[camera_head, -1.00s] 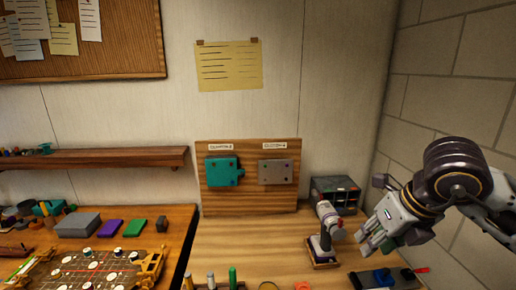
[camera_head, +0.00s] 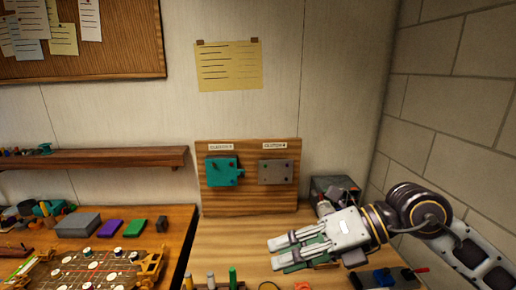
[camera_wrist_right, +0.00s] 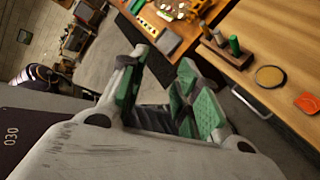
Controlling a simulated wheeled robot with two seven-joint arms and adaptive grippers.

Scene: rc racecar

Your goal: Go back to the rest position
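My right gripper (camera_head: 280,253) extends from the right over the right workbench, its fingers pointing left. In the right wrist view its two green-padded fingers (camera_wrist_right: 165,90) stand apart with nothing between them, so it is open and empty. My left gripper is in neither view.
A wooden board (camera_head: 250,203) with a teal plate (camera_head: 222,172) and a grey plate (camera_head: 276,172) stands against the wall. A dark drawer box (camera_head: 330,184) is behind my gripper. Several upright tools stand in a block (camera_wrist_right: 232,55). A car chassis (camera_head: 75,275) is on the left table.

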